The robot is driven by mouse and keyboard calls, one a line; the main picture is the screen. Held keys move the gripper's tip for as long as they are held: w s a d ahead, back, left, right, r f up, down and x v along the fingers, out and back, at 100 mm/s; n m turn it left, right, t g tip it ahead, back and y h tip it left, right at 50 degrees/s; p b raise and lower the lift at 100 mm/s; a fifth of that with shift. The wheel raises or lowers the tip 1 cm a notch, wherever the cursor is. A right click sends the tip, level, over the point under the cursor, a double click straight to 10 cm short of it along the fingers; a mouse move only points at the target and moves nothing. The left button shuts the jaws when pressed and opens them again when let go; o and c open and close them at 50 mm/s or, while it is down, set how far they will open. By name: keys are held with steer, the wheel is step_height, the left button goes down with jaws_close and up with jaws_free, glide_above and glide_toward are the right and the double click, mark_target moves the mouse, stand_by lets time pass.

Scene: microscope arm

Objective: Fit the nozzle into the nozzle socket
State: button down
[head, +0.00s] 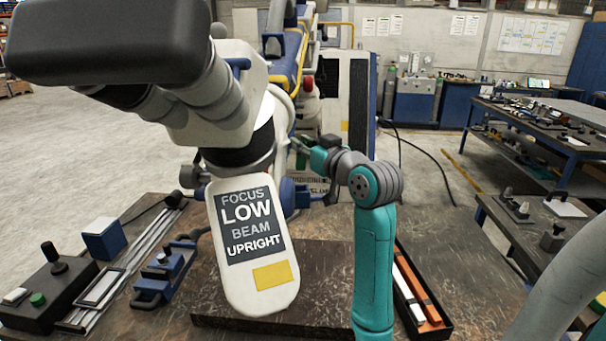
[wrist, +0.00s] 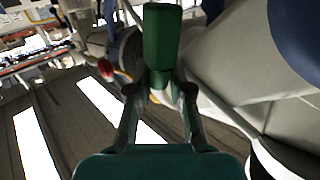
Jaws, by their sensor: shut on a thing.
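My gripper (wrist: 160,88) is shut on a dark green piece with a narrower lower end, which I take to be the nozzle (wrist: 163,40). It stands out beyond the fingertips in the wrist view. In the head view my gripper (head: 299,146) is at the right side of the large white microscope (head: 238,70), partly behind it. I cannot pick out the nozzle socket in either view. Whether the nozzle touches anything is unclear.
A white sign plate (head: 282,303) hangs at the microscope's front. A dark slab (head: 325,290) lies below. A black tray (head: 440,331) with orange and white bars lies to the right. A control box (head: 45,292) is at the left. In the wrist view a pale curved housing (wrist: 225,65) fills the right.

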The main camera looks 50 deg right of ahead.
steer(key=shift+f, duration=3.95)
steer(key=c, duration=1.1)
jaws_free()
steer(key=shift+o, duration=0.2)
steer(key=shift+f, duration=0.25)
steer(key=v, duration=1.1)
steer(key=shift+d+r, duration=0.2)
